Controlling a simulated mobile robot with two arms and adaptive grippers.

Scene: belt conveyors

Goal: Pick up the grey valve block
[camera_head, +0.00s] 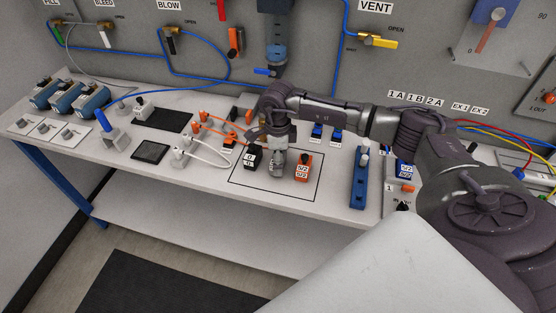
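My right arm reaches in from the right, and its gripper (277,150) points down at the outlined rectangle on the bench. A small grey block, apparently the grey valve block (277,169), shows directly below the gripper, between a black block (250,159) and an orange block (302,167). The gripper overlaps the grey block's upper part. I cannot tell whether the fingers are around it or closed on it. My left gripper is not in view.
The white bench (200,182) holds blue units (67,101) at the left, white cables (207,154), and a blue strip (359,180) right of the outline. The grey panel (135,50) behind carries valves and blue hoses. The bench's front strip is clear.

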